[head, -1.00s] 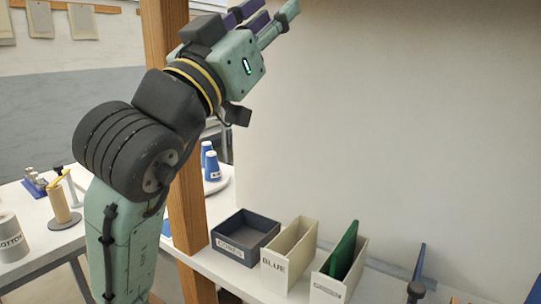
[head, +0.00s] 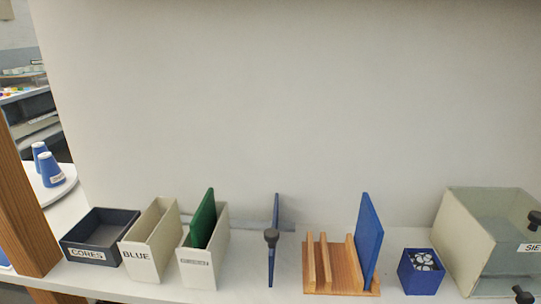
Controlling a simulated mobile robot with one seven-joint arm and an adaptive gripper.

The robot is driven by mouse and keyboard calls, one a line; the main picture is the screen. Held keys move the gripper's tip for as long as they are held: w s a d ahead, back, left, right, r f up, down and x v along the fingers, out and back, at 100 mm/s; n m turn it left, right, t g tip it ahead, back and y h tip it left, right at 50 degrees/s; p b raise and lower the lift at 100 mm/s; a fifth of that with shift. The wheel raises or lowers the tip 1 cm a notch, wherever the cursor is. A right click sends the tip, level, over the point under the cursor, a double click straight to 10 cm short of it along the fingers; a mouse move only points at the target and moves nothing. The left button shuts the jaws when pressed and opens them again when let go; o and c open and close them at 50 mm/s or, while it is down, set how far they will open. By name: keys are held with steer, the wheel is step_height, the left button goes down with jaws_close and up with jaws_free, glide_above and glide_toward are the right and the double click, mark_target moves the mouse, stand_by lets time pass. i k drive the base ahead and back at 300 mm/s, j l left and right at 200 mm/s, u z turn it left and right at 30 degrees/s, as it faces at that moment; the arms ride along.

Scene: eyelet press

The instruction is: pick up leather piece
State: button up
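Two flat pieces could be leather; I cannot tell their material. A blue piece (head: 367,240) stands upright, slightly tilted, at the right end of a slotted wooden rack (head: 336,279). A green piece (head: 203,220) stands in a narrow cream box (head: 198,272) and sticks out above its rim. A similar cream box labelled BLUE (head: 148,262) is beside it and looks empty. My gripper is outside the present head view.
A dark CORES tray (head: 85,257) sits at the left near a wooden post (head: 22,215). A small blue box (head: 407,279) holds rings. A large pale box (head: 462,250) is at right.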

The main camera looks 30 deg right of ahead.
mark_target(370, 233)
steer(key=k+l+z, duration=0.15)
steer(key=l+z, duration=0.15)
steer(key=l, duration=0.2)
steer(key=l+z, duration=0.3)
steer(key=l, duration=0.25)
steer(key=k+u, duration=0.1)
steer(key=u, duration=0.4)
steer(key=k+u, duration=0.15)
steer(key=u, duration=0.35)
steer(key=z, duration=0.95)
